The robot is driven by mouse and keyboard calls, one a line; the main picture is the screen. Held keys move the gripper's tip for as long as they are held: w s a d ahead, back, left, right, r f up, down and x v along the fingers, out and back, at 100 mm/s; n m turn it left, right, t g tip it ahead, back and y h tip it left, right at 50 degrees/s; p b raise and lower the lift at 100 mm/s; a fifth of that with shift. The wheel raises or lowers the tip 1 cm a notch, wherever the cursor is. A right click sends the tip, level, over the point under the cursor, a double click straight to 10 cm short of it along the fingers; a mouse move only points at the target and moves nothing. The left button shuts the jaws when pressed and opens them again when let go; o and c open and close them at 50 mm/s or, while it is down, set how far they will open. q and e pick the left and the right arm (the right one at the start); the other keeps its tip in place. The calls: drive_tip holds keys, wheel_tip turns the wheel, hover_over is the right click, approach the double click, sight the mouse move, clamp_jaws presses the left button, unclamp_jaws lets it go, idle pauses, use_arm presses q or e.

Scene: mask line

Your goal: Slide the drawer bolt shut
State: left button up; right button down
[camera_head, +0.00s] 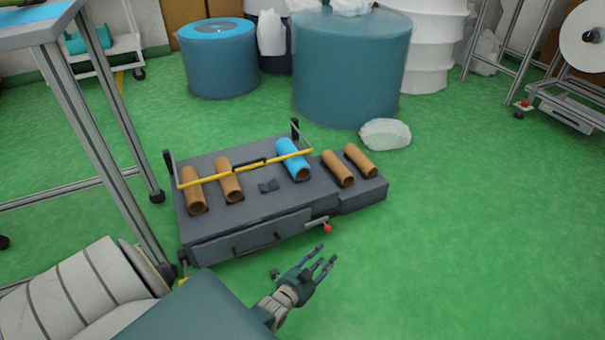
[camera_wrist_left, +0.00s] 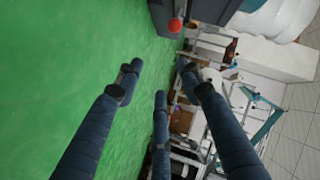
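The drawer bolt (camera_head: 316,223) is a short rod on the front of the dark grey box, right of the drawer (camera_head: 250,237). Its red ball knob (camera_head: 327,229) hangs at the right end, and the knob also shows at the top of the left wrist view (camera_wrist_left: 175,25). I cannot tell how far the bolt is slid. The drawer front stands slightly forward of the box. My left gripper (camera_head: 322,262) is in front of and below the knob, apart from it, with its fingers spread and empty. The wrist view shows the same spread fingers (camera_wrist_left: 160,85). My right gripper is not in view.
Several brown tubes and a blue tube (camera_head: 292,160) lie on the box top (camera_head: 262,198) with a yellow bar (camera_head: 245,168) across. A metal table frame (camera_head: 110,130) stands left. Large rolls (camera_head: 350,70) and a plastic-wrapped lump (camera_head: 385,134) are behind. Green floor to the right is clear.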

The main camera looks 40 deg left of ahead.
use_arm(q)
drive_tip(key=s+d+r+n+g+p, duration=0.1)
drive_tip(key=s+d+r+g+p, duration=0.2)
drive_tip(key=s+p, duration=0.5)
drive_tip(key=s+d+r+n+g+h+p, duration=0.1)
drive_tip(key=s+d+r+g+p, duration=0.2)
drive_tip(key=s+p, duration=0.6)
drive_tip(key=d+r+p, duration=0.1)
drive_tip(key=p, duration=0.5)
drive_tip(key=shift+r+h, duration=0.2)
drive_tip(key=shift+h, duration=0.1)
drive_tip(key=shift+a, duration=0.1)
